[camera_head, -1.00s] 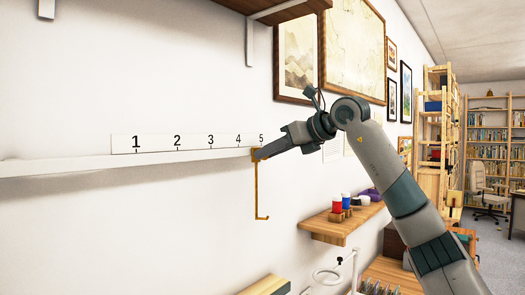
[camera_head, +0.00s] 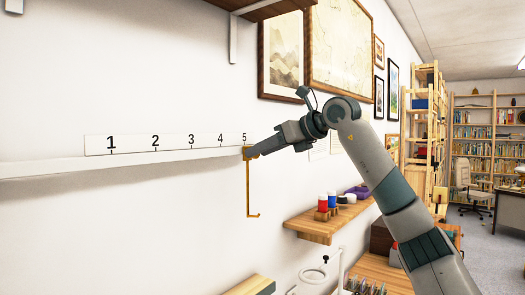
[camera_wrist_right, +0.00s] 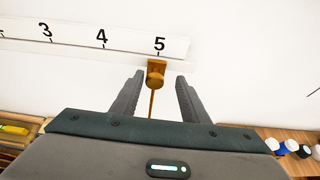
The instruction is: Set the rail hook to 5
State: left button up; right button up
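The orange rail hook (camera_head: 248,190) hangs from the white rail (camera_head: 100,165) near its right end, under the 5 on the number strip (camera_head: 170,143). Its rod hangs straight down and ends in a small foot. In the right wrist view the hook's clip (camera_wrist_right: 156,73) sits just below the 5, about in line with it. My right gripper (camera_head: 252,153) is at the clip. In the wrist view its fingers (camera_wrist_right: 157,88) stand apart on either side of the hook, with a visible gap on both sides. My left gripper is not in view.
A wooden shelf (camera_head: 315,228) with small bottles is below right of the hook. A bracketed shelf (camera_head: 250,8) is above. Framed prints (camera_head: 340,45) hang behind my right arm.

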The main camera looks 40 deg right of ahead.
jog(key=b+v, duration=0.4)
jog(key=v, duration=1.3)
jog(key=shift+s+b, duration=0.2)
jog(key=shift+b, duration=0.1)
